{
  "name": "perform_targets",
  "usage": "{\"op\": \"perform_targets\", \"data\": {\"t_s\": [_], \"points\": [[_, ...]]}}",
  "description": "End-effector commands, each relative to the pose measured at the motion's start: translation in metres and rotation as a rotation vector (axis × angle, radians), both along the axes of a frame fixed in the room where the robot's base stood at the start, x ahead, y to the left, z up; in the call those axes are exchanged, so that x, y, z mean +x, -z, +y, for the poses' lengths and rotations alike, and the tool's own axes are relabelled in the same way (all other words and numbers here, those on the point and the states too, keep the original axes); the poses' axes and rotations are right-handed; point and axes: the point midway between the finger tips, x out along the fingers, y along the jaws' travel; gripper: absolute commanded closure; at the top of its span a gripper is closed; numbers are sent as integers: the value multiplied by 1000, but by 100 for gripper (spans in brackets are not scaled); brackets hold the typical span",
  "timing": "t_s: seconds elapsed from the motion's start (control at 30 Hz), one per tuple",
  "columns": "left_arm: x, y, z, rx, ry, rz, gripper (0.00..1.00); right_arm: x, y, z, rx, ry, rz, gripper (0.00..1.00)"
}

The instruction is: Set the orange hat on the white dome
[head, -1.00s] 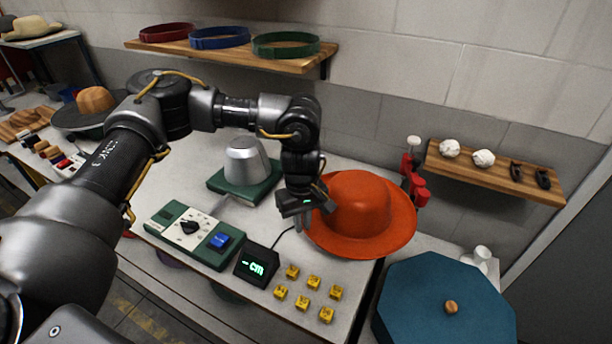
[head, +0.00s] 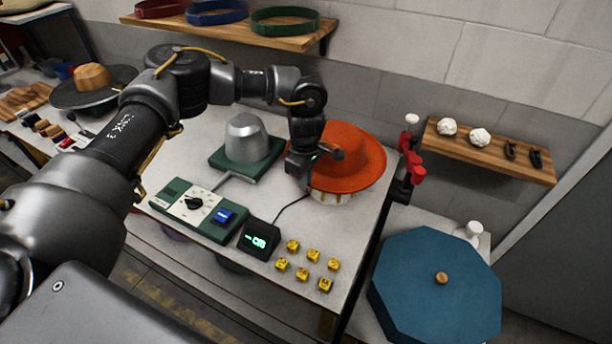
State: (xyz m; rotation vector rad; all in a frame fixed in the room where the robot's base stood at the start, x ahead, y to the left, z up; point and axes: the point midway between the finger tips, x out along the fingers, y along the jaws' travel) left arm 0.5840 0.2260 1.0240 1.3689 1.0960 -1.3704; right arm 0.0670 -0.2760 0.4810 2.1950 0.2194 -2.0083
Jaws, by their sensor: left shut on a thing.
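The orange hat (head: 360,165) is at the back right of the table, with its crown up. My left gripper (head: 318,160) is shut on the hat at its left side; the arm hides part of the hat there. A pale, ribbed thing (head: 330,196) shows below the hat's near brim. Most of it is hidden, and I cannot tell whether it is the white dome. A grey metal dome (head: 247,138) stands on a green base left of the gripper. My right gripper is not in view.
A green control box (head: 197,208) with a dial, a small black display (head: 259,240) and several yellow cubes (head: 303,262) are in front. Red clamps (head: 412,170) stand at the right edge. A blue octagonal box (head: 435,285) is at lower right.

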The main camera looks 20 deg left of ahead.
Motion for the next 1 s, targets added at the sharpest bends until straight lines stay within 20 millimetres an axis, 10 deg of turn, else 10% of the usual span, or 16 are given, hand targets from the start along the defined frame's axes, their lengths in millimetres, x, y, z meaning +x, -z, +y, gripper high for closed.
{"op": "perform_targets", "data": {"t_s": [0.7, 1.0], "points": [[0, 96, 0, 0, 1, 0, 100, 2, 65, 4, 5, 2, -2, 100], [0, 109, 0, 0, 1, -1, 100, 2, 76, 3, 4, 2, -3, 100]]}}
